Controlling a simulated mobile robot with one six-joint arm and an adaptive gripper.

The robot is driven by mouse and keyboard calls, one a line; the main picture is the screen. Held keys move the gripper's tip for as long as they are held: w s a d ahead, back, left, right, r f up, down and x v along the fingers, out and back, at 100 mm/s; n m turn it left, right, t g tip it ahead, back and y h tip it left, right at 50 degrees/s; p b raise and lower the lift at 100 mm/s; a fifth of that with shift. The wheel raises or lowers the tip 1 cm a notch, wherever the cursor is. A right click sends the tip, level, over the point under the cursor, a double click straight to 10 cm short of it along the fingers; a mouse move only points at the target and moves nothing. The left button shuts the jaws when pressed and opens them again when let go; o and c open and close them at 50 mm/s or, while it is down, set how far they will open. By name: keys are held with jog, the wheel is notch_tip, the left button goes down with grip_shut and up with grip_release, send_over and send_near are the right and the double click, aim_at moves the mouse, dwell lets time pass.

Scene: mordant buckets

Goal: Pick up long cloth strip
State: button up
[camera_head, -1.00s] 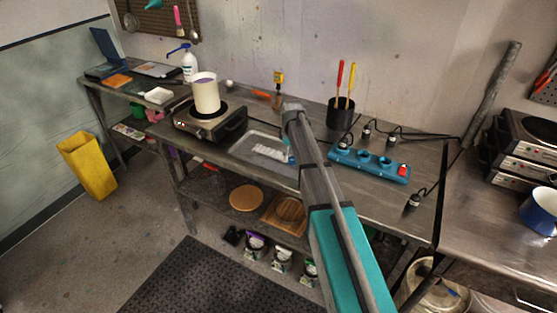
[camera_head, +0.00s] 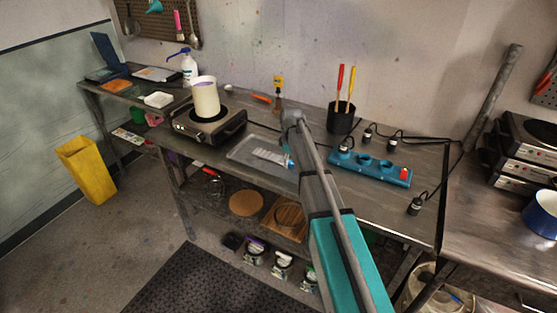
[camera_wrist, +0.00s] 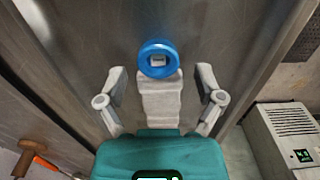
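The long cloth strip (camera_head: 268,156) is pale and lies in the shallow grey tray (camera_head: 238,153) on the metal bench. In the wrist view the strip (camera_wrist: 160,103) is a whitish, folded-looking band running up from my gripper's teal body. My gripper (camera_wrist: 161,88) is open, one grey finger on each side of the strip, with gaps visible on both sides. In the head view my arm hides most of the gripper and the tray's right side.
A hotplate (camera_head: 190,128) bearing a white pot (camera_head: 205,98) stands left of the tray. A blue socket block (camera_head: 370,167) with black cables is to the right. A black holder (camera_head: 341,118) with red and yellow handles and an upright brush (camera_head: 278,90) stand behind.

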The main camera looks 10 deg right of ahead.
jog(key=c, duration=0.9)
jog(key=shift+o, duration=0.2)
jog(key=shift+r, duration=0.15)
notch_tip(320, 180, up, 3)
jog(key=p, duration=0.3)
jog(key=s+a+r+p, duration=0.1)
jog(key=s+r+p, duration=0.8)
jog(key=s, duration=0.5)
jog(key=shift+r+p, duration=0.35)
jog(key=shift+p, duration=0.15)
jog(key=shift+f, duration=0.1)
jog(key=shift+f, duration=0.15)
